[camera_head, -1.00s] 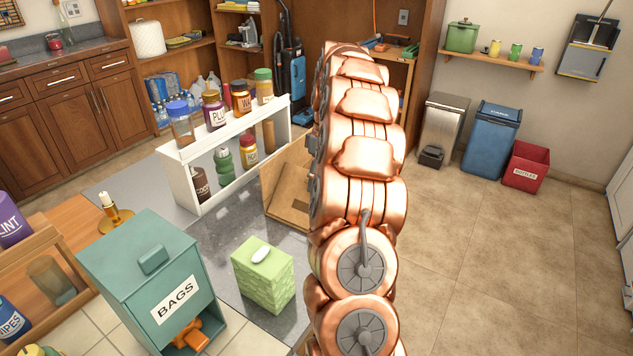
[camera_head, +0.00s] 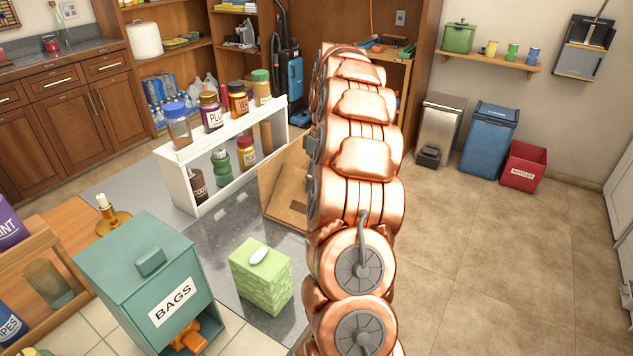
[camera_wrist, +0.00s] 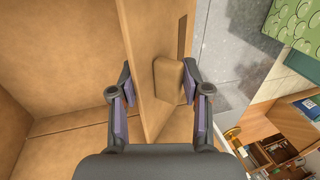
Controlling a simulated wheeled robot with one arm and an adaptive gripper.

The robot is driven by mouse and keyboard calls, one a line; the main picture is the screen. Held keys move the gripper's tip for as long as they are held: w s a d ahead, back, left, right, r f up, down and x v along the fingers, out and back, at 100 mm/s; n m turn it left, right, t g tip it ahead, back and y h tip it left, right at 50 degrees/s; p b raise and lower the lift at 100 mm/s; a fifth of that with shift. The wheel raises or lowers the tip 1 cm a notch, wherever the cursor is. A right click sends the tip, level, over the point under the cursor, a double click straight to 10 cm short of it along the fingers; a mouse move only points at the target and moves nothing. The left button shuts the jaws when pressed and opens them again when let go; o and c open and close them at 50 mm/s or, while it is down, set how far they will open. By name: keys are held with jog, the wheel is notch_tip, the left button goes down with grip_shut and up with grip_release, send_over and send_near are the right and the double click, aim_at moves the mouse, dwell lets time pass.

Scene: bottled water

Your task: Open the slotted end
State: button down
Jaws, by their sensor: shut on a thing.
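My gripper (camera_wrist: 158,92) is shut on this panel at the block. The left finger is on the box's inner side, and the right finger is against the block. My gripper is hidden in the head view.
A white rack (camera_head: 185,180) with bottles and jars stands to the left of the box. A green tissue box (camera_head: 262,280) and a teal bags dispenser (camera_head: 140,275) are nearer. The tiled floor (camera_head: 480,270) on the right is clear.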

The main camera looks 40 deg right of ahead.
jog(key=c, duration=0.9)
grip_release()
jog(key=d+r+p, duration=0.1)
jog(key=d+r, duration=0.1)
jog(key=w+d+r+p, duration=0.1)
jog(key=d+r+p, duration=0.3)
jog(key=shift+w+d+r, duration=0.1)
jog(key=shift+w+r, duration=0.05)
jog(key=shift+w, duration=0.15)
dwell(0.9)
